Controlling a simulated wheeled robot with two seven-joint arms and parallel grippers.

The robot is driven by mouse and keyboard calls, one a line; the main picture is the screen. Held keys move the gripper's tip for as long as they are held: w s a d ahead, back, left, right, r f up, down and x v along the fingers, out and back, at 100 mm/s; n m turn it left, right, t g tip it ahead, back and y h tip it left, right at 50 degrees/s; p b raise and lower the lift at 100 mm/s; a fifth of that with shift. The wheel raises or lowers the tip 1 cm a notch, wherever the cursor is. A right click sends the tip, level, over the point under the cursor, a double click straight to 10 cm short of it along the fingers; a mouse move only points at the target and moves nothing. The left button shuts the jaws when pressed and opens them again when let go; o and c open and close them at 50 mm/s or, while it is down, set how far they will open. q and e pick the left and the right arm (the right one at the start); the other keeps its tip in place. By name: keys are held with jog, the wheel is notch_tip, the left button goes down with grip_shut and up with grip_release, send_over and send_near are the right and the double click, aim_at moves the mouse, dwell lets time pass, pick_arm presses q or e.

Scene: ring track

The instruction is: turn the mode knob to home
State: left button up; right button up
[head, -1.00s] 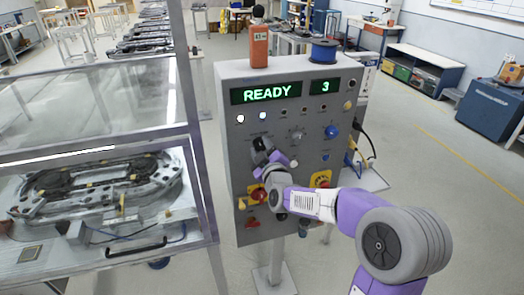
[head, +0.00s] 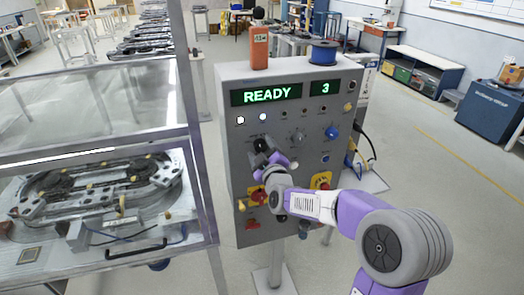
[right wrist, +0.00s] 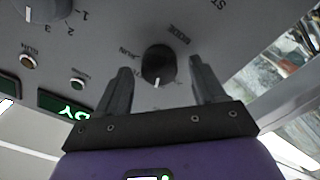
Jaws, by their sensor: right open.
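The mode knob (right wrist: 158,65) is a black round knob on the grey control panel (head: 310,190). In the right wrist view its white pointer line points down in the picture, and the labels MODE and RUN show beside it. My right gripper (right wrist: 160,72) is open, with one finger to each side of the knob in that view and a gap to it on both sides. I cannot tell how far the fingertips are from the panel face. In the head view the right gripper (head: 264,157) is at the panel's left side and partly covers the knob. My left gripper is not in view.
The panel display (head: 266,94) reads READY and 3. A blue knob (head: 331,132), a grey knob (head: 298,136) and a red emergency button (head: 257,196) are close by. A glass-fronted track cabinet (head: 100,190) stands to the left. An orange device (head: 259,47) sits on top.

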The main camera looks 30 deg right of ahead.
jog(key=v, duration=0.7)
jog(key=shift+s, duration=0.25)
jog(key=s+a+f+m+g+y, duration=0.1)
jog(key=a+f+g+y, duration=0.2)
jog(key=f, duration=0.7)
jog(key=s+a+f+m+g+y, duration=0.15)
jog(key=a+f, duration=0.35)
jog(key=f, duration=0.5)
jog(key=a+f+m+g+y, duration=0.1)
jog(key=a+f+g, duration=0.3)
jog(key=f, duration=0.6)
jog(key=s+a+f+m+g+y, duration=0.1)
jog(key=s+a+f+g, duration=0.3)
jog(key=s+f, duration=0.5)
jog(key=s+a+f+m+g+y, duration=0.2)
jog(key=s+a+f+m+g, duration=0.2)
jog(key=s+a+f, duration=0.3)
jog(key=s+f, duration=0.2)
jog(key=s, duration=0.2)
jog(key=shift+s, duration=0.3)
jog(key=shift+c, duration=0.3)
